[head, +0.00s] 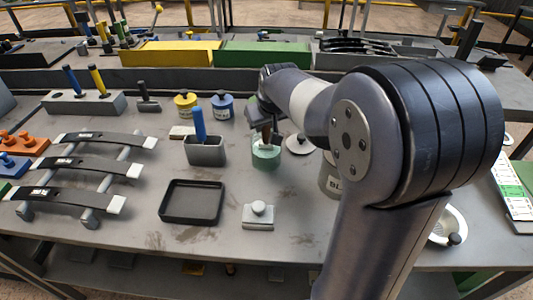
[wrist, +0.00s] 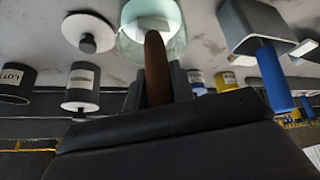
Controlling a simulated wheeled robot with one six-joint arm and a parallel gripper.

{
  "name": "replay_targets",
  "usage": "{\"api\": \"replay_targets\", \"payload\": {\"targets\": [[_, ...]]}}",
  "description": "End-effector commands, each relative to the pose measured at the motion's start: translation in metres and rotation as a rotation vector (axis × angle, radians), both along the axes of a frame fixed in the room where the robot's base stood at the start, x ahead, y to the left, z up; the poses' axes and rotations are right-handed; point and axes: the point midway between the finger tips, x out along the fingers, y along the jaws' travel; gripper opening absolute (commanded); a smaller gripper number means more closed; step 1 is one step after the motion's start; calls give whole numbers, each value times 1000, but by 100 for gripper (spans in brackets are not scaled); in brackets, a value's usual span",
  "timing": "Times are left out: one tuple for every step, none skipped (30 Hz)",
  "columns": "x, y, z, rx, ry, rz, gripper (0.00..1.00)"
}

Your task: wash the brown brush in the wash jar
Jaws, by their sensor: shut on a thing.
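The brown brush (head: 266,134) is held in my gripper (head: 262,118), its handle between the two fingers. The wash jar (head: 266,158) is a pale green, see-through pot right below it. In the wrist view the brown handle (wrist: 156,68) stands between my fingers (wrist: 157,88) and lines up with the mouth of the jar (wrist: 135,42). The brush's lower end overlaps the jar mouth; the bristles are hidden, so how deep they sit I cannot tell.
A grey holder (head: 206,154) with a blue brush (head: 199,124) stands left of the jar. A white lid with a knob (head: 299,145) lies to its right. Yellow (head: 186,106) and blue (head: 222,107) pots stand behind. A black tray (head: 192,222) and a knobbed block (head: 261,226) lie in front.

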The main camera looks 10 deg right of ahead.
Motion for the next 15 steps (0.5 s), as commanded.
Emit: {"api": "replay_targets", "payload": {"targets": [[0, 0, 0, 0, -1, 0, 1], [0, 0, 0, 0, -1, 0, 1], [0, 0, 0, 0, -1, 0, 1], [0, 0, 1, 0, -1, 0, 1], [0, 0, 1, 0, -1, 0, 1], [0, 0, 1, 0, -1, 0, 1], [0, 0, 2, 0, -1, 0, 1], [0, 0, 3, 0, -1, 0, 1], [0, 0, 6, 0, -1, 0, 1], [0, 0, 8, 0, -1, 0, 1], [0, 0, 10, 0, -1, 0, 1], [0, 0, 13, 0, -2, 0, 1], [0, 0, 16, 0, -2, 0, 1], [0, 0, 19, 0, -2, 0, 1], [0, 0, 22, 0, -2, 0, 1]]}}
